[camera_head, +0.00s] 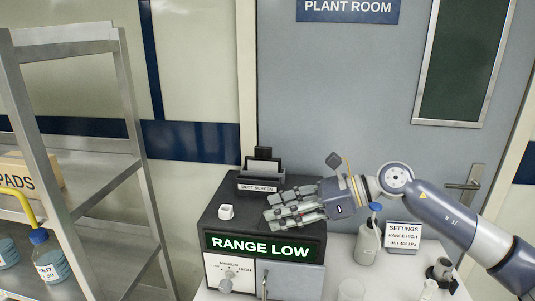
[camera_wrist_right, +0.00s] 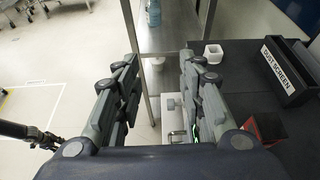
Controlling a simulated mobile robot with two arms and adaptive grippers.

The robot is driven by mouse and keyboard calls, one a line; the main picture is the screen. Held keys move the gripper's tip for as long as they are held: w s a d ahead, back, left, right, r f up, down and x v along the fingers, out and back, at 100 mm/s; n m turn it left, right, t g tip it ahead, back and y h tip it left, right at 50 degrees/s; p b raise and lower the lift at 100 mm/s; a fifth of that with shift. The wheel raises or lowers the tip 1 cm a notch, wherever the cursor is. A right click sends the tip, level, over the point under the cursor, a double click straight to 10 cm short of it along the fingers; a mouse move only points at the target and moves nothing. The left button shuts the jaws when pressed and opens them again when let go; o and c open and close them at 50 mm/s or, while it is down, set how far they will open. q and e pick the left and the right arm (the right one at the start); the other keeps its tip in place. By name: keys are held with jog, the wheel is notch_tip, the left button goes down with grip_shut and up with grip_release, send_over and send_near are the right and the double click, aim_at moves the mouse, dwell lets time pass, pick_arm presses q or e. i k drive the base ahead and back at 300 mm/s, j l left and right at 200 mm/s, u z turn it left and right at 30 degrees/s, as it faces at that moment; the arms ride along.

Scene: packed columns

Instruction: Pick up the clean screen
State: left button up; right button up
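A dark flat panel (camera_head: 265,166) stands upright in a black holder (camera_head: 246,188) on top of a black-topped machine (camera_head: 222,223). The holder's label reads something like "DUST SCREEN"; its first letters are unclear. I cannot tell whether this panel is the clean screen. The holder (camera_wrist_right: 286,72) also shows at the right of the right wrist view. My right gripper (camera_head: 270,212) is above the machine top, in front of the holder, pointing left. In the right wrist view its fingers (camera_wrist_right: 160,62) are apart with nothing between them.
A small white square cup (camera_head: 226,212) sits on the machine's left side. A metal shelf (camera_head: 105,185) with bottles and a box stands at left.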

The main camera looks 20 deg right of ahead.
aim_at(262, 160)
jog(key=i+l, duration=0.9)
